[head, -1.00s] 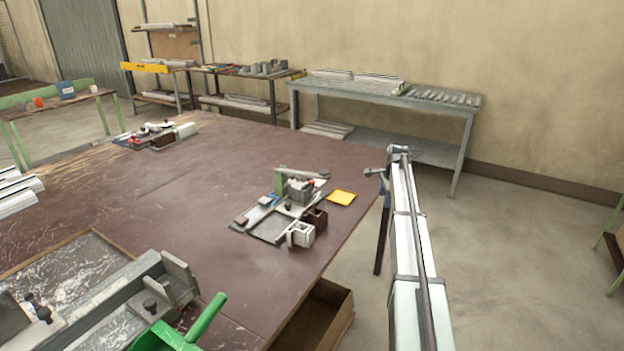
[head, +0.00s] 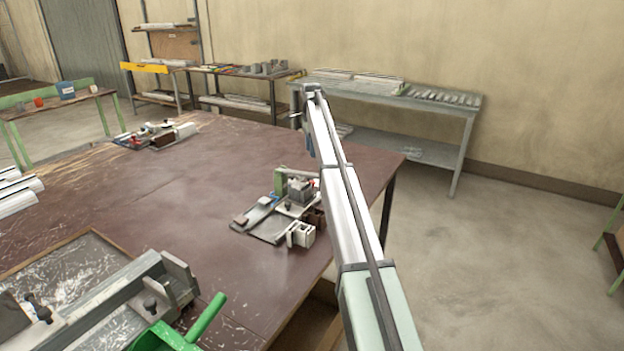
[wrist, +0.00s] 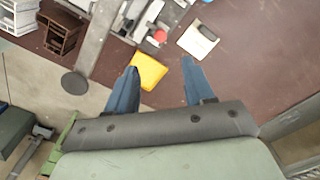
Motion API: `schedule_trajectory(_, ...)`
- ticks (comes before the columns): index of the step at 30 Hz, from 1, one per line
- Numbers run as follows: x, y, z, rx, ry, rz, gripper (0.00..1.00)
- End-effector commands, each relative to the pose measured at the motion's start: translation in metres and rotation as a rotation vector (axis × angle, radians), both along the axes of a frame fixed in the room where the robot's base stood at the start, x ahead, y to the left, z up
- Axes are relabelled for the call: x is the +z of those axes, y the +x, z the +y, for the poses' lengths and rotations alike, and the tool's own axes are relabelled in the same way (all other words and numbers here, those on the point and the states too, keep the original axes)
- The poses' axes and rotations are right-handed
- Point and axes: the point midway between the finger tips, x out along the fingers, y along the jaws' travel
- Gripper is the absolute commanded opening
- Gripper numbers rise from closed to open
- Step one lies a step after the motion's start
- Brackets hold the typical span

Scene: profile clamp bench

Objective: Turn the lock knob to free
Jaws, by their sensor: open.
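The clamp fixture (head: 268,228) stands near the table's right edge, with a green block, a grey block and small dark knobs. In the wrist view, a red knob (wrist: 160,36) shows on the fixture near the top middle; I cannot tell whether it is the lock knob or how it is turned. My gripper (wrist: 156,76) is open and empty, its blue fingers apart above the table edge. A yellow plate (wrist: 149,70) lies below, between the fingers in view. In the head view, my arm hides the yellow plate and part of the fixture's right side.
A grey bar (wrist: 97,35) ending in a dark disc (wrist: 75,85) extends over the floor in the wrist view. White (head: 302,235) and brown (wrist: 60,30) bins sit beside the fixture. A white card (wrist: 198,40) lies near it. The table middle (head: 190,215) is clear.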

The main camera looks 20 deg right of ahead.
Motion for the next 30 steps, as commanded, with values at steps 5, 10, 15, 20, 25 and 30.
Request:
schedule_trajectory(5,-0.023,-0.002,-0.001,0.000,0.000,0.001,0.53)
schedule_trajectory(10,-0.053,-0.002,-0.001,0.000,0.001,0.000,0.53)
schedule_trajectory(15,-0.083,-0.002,-0.001,0.000,0.001,0.000,0.53)
schedule_trajectory(20,-0.107,-0.001,-0.001,0.000,0.001,-0.001,0.53)
schedule_trajectory(25,-0.124,-0.001,-0.001,0.000,0.001,-0.002,0.53)
schedule_trajectory(30,-0.132,-0.001,-0.001,0.000,0.000,-0.002,0.53)
